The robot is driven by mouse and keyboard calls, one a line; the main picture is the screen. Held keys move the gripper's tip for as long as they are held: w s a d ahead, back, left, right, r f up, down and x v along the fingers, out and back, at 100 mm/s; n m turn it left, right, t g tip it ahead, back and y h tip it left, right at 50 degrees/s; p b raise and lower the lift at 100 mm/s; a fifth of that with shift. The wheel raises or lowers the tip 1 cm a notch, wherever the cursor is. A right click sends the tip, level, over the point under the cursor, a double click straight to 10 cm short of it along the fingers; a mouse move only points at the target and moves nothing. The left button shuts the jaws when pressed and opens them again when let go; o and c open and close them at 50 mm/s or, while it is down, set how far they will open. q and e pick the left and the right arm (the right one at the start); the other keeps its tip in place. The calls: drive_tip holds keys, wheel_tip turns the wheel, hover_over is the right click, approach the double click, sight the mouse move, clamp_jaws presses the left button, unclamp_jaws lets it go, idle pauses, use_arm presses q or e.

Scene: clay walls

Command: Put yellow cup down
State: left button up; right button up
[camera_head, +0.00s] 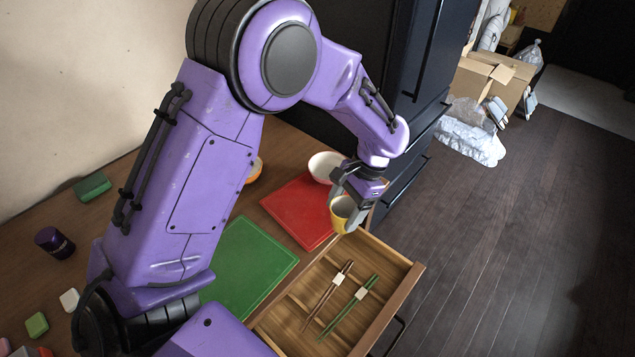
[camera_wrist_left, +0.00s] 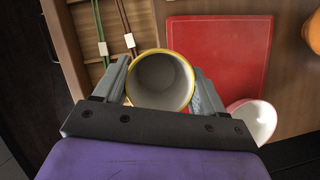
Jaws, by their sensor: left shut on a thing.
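The yellow cup (camera_head: 341,214) is in my left gripper (camera_head: 352,190), near the back corner of the open drawer and the red mat's right edge. In the left wrist view the cup (camera_wrist_left: 161,80) shows its grey inside and yellow rim, between the two fingers of the left gripper (camera_wrist_left: 162,88), which is shut on it. Whether its base touches anything cannot be told. My right gripper is not in view.
An open wooden drawer (camera_head: 412,279) holds two pairs of chopsticks (camera_head: 330,298). A red mat (camera_head: 296,212) and a green mat (camera_head: 245,262) lie on the counter. A white-and-red bowl (camera_head: 323,166) stands behind the cup. A dark cabinet (camera_head: 400,60) rises at the back.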

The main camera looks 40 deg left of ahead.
use_arm(q)
drive_tip(key=s+a+r+m+t+y+p, duration=0.35)
drive_tip(key=s+a+r+m+p, duration=0.4)
drive_tip(key=s+a+m, duration=0.45)
drive_tip(key=w+a+f, duration=0.1)
drive_tip(key=w+f, duration=0.2)
drive_tip(key=w, duration=0.1)
drive_tip(key=w+a+f+m, duration=0.1)
drive_tip(key=w+a+f, duration=0.1)
drive_tip(key=w+f, duration=0.2)
drive_tip(key=w+a+f+m+t+p, duration=0.1)
drive_tip(key=w+f, duration=0.2)
drive_tip(key=w, duration=0.1)
drive_tip(key=shift+w+a+f+h, duration=0.15)
drive_tip(key=shift+a+f+h, duration=0.05)
drive_tip(key=shift+a+h, duration=0.2)
wheel_tip(320, 180, down, 2)
drive_tip(key=shift+f+p, duration=0.15)
drive_tip(key=shift+p, duration=0.4)
drive_tip(key=shift+f, duration=0.25)
drive_tip(key=shift+f, duration=0.1)
drive_tip(key=o, duration=1.1)
